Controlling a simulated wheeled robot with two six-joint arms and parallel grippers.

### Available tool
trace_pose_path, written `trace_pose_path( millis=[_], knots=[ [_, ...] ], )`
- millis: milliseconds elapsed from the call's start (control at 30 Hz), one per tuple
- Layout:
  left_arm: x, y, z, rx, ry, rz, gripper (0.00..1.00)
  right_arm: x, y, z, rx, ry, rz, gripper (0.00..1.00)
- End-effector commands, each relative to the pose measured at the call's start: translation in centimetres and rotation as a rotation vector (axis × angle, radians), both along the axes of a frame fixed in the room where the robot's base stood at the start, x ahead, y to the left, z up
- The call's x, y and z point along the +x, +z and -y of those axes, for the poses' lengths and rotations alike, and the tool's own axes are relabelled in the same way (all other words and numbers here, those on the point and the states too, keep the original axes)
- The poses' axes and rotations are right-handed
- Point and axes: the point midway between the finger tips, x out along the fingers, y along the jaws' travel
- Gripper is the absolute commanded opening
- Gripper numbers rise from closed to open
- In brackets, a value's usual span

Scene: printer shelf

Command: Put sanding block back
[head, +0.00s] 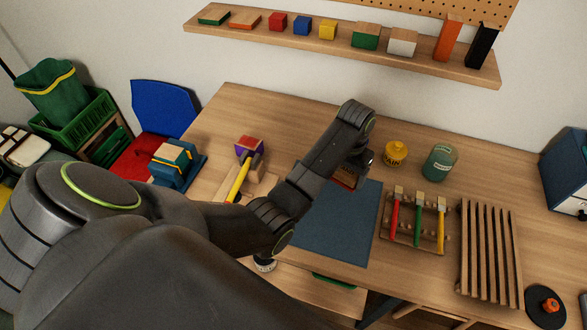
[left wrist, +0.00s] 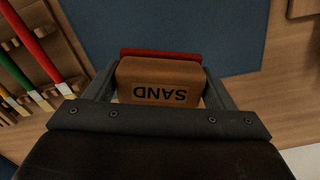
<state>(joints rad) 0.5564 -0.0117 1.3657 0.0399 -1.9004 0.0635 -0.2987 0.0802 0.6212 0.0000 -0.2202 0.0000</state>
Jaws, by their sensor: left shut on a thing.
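The sanding block (left wrist: 160,82) is brown with a red base and the word SAND on it, upside down in the left wrist view. My left gripper (left wrist: 159,72) is shut on it, one finger at each side. In the head view a small part of the block (head: 345,180) shows at the back edge of the blue mat (head: 335,225), mostly hidden by my left gripper (head: 360,162) and arm. I cannot tell whether it touches the surface below. My right gripper is not in view.
A yellow jar (head: 395,153) and a green jar (head: 440,162) stand right of the gripper. A brush rack (head: 410,238) and a slatted rack (head: 490,250) lie to the right. The wall shelf (head: 330,50) holds several coloured blocks.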

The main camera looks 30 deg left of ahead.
Motion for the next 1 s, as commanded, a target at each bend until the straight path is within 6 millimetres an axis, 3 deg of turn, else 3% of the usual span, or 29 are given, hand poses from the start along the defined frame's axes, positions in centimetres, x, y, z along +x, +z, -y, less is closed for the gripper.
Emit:
trace_pose_path(
  millis=[33, 200, 433, 600, 833, 1000],
  knots=[
    [-1.8, 0.5, -1.4, -0.001, 0.044, -0.004, 0.55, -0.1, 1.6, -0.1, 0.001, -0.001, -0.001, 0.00],
    [-7.2, 1.7, -4.9, 0.002, 0.177, -0.003, 0.55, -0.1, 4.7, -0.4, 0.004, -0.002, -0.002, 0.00],
    [-13.0, 3.9, -7.7, 0.013, 0.293, -0.001, 0.55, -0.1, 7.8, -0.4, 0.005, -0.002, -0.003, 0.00],
    [-14.6, 3.9, -8.3, 0.016, 0.324, -0.002, 0.55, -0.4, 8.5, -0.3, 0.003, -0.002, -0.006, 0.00],
    [-14.7, 0.1, -8.3, 0.015, 0.325, -0.004, 0.55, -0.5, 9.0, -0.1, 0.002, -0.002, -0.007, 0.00],
    [-14.6, -1.5, -8.3, 0.016, 0.325, -0.001, 0.55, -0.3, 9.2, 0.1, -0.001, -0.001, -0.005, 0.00]
  ],
)
